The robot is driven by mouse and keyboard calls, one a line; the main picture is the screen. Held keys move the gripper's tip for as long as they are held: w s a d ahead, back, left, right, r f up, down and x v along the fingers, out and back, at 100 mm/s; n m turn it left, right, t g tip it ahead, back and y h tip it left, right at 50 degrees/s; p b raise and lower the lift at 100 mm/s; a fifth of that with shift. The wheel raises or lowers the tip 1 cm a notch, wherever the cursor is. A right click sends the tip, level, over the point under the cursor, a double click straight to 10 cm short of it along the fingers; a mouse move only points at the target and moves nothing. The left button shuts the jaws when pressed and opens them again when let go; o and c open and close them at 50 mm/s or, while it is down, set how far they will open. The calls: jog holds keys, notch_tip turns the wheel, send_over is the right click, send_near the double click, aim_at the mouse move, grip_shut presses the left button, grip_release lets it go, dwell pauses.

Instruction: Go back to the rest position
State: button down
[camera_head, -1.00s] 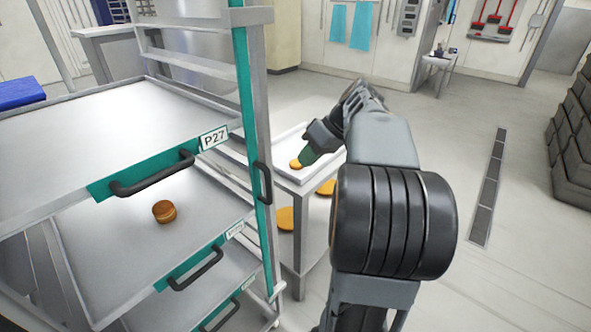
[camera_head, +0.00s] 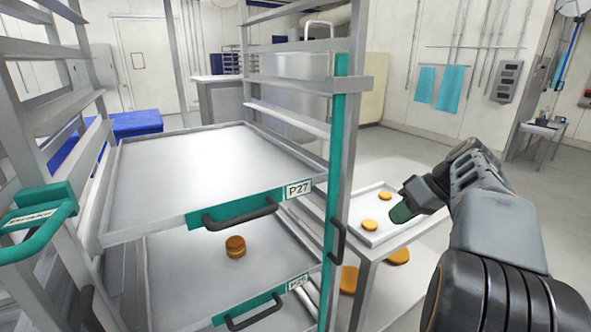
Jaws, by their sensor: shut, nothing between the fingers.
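My gripper (camera_head: 402,213) is at the right, over the near part of a white tray (camera_head: 362,236) on a small side table. Its green fingertips are shut with nothing held. Two flat orange-brown rounds (camera_head: 370,225) lie on that tray, near the fingertips but apart from them as far as I can see. My dark grey arm reaches in from the lower right corner.
A tray rack stands at the left and centre. Its upper tray, labelled P27 (camera_head: 200,170), is empty. The tray below (camera_head: 190,265) holds a stacked filled round (camera_head: 235,247). More rounds (camera_head: 398,256) lie on the table's lower shelf. Open floor lies behind.

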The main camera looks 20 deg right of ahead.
notch_tip(320, 180, down, 8)
jog(key=s+m+g+h, duration=0.1)
jog(key=m+h, duration=0.2)
jog(key=m, duration=0.4)
jog(key=s+a+f+n+h, duration=0.1)
jog(key=s+a+f+n, duration=0.1)
jog(key=a, duration=0.7)
jog(key=s+a+f+n+h+p, duration=0.1)
jog(key=s+a+f, duration=0.3)
jog(key=a, duration=0.6)
jog(key=shift+s+f+n+h, duration=0.25)
jog(key=shift+s+n+h, duration=0.35)
jog(key=shift+s+n, duration=0.25)
